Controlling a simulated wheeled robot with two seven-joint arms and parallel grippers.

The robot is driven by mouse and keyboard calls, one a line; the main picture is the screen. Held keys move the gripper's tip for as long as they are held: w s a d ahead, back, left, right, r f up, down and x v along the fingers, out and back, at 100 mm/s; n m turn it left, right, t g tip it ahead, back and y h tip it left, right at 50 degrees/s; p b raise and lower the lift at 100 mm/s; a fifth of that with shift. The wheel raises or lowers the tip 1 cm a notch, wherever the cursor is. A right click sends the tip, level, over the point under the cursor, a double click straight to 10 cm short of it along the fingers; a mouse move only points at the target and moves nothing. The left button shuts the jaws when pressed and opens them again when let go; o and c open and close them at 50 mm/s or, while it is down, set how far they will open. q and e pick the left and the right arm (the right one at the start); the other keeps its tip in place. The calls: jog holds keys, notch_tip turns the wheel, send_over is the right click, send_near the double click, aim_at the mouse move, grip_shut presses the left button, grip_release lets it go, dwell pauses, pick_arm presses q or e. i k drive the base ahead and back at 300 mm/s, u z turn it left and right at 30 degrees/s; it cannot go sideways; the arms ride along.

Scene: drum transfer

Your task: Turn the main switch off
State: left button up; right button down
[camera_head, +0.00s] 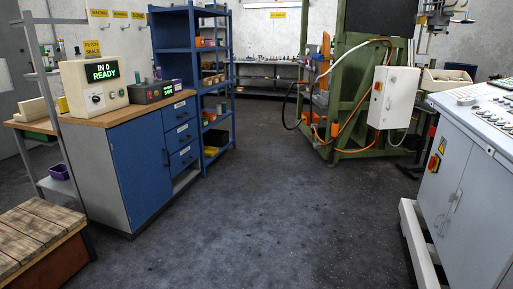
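Two red-and-yellow switches are in view, and I cannot tell which is the main switch. One red-and-yellow switch (433,163) is on the side of the grey control cabinet (462,190) at the right. A smaller red-and-yellow switch (378,86) is on the white box (396,98) fixed to the green machine. Both are too small to read their positions. Neither of my grippers is in view.
A blue workbench (140,165) at the left carries a display box (92,87) reading "IN 0 READY". A blue shelf (188,50) stands behind it. A wooden pallet (35,235) is at the front left. The dark floor (270,200) in the middle is clear.

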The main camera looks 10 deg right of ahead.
aim_at(432, 162)
jog(key=z, duration=0.6)
jog(key=i, duration=2.15)
jog(key=z, duration=1.15)
jog(key=i, duration=0.2)
jog(key=u, duration=0.3)
jog(key=k, duration=1.1)
jog(key=u, duration=0.95)
jog(key=i, duration=3.4)
jog(key=z, duration=0.6)
jog(key=i, duration=1.9)
jog(key=z, duration=2.2)
jog(key=i, duration=0.95)
jog(key=z, duration=0.7)
